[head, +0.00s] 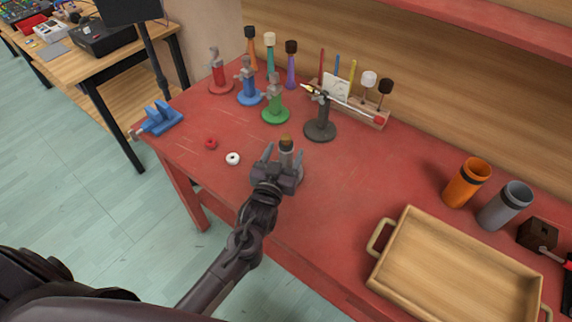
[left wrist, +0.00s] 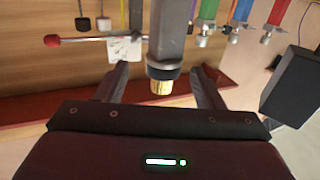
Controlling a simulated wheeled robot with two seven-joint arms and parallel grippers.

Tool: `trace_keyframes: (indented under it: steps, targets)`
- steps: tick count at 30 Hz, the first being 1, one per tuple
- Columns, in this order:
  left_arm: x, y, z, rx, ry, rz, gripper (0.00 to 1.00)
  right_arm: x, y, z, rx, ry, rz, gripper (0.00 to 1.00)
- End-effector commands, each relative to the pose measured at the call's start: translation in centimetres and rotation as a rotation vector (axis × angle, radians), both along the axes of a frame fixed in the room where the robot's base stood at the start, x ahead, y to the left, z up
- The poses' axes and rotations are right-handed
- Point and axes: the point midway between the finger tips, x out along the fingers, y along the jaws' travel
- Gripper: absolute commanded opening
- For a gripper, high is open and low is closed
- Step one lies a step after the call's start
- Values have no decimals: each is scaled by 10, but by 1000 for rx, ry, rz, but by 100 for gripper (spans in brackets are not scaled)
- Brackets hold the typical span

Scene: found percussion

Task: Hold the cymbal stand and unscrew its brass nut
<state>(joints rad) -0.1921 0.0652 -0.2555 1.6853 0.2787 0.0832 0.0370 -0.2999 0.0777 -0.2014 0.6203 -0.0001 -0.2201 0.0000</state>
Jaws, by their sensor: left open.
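The cymbal stand (head: 286,158) is a grey post near the table's front edge, with the brass nut (head: 285,142) at its top. My left gripper (head: 283,152) is open, with one finger on each side of the post. The left wrist view looks upside down: the grey post (left wrist: 168,35) comes from the top and ends in the brass nut (left wrist: 161,87), between the two spread fingers (left wrist: 160,85). Gaps show on both sides, and I see no contact. My gripper hides most of the stand's base. My right gripper is not in view.
A black stand (head: 320,127) with a red-tipped mallet is behind. Red, blue and green stands (head: 275,108) are further left. A red ring (head: 211,143) and white ring (head: 233,158) lie left. A wooden tray (head: 387,270) and cups (head: 467,185) are right. The table between is clear.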

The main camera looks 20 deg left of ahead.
Motion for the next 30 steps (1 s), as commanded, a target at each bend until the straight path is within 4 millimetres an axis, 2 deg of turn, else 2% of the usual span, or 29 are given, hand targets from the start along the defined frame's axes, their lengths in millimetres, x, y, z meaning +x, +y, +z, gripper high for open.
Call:
trace_keyframes:
  steps: [6,10,13,20,30]
  targets:
    - [29,4,5,1,1,0,62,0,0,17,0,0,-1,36]
    - [46,4,2,-1,1,-1,62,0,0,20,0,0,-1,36]
    - [52,4,1,-1,2,-1,62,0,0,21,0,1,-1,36]
    - [53,4,0,-1,3,-1,62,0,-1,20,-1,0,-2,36]
    - [52,4,0,0,3,-1,19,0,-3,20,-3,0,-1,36]
